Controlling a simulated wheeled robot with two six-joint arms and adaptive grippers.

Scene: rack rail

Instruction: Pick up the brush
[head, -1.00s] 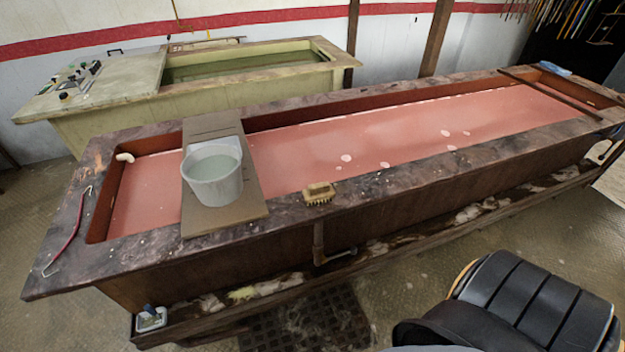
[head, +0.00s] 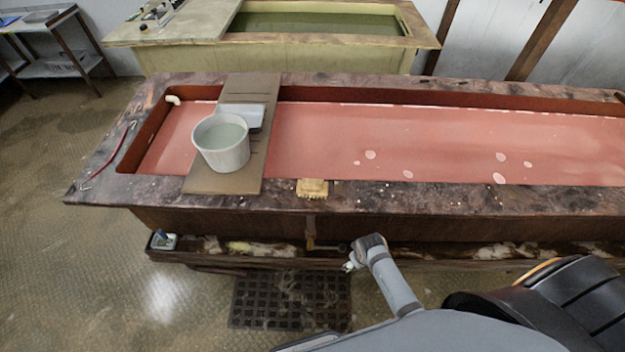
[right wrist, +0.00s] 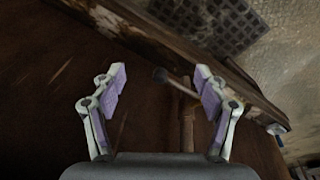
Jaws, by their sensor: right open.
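The brush (head: 312,188) has a yellowish, pale body. It lies on the front rim of the long brown trough (head: 450,197), just right of the board with the bucket. My right gripper (head: 349,266) is low in front of the trough, below and a little right of the brush, apart from it. In the right wrist view my right gripper (right wrist: 160,80) is open and empty, its fingers wide apart before the trough's brown side. The brush does not show in that view. My left gripper is not in view.
A white bucket (head: 221,143) stands on a board (head: 235,180) across the trough. A pipe (head: 311,232) sticks out below the brush. A wooden ledge (head: 400,262) runs along the trough's foot. A black chair (head: 560,300) stands at the right. A floor grate (head: 290,303) lies in front.

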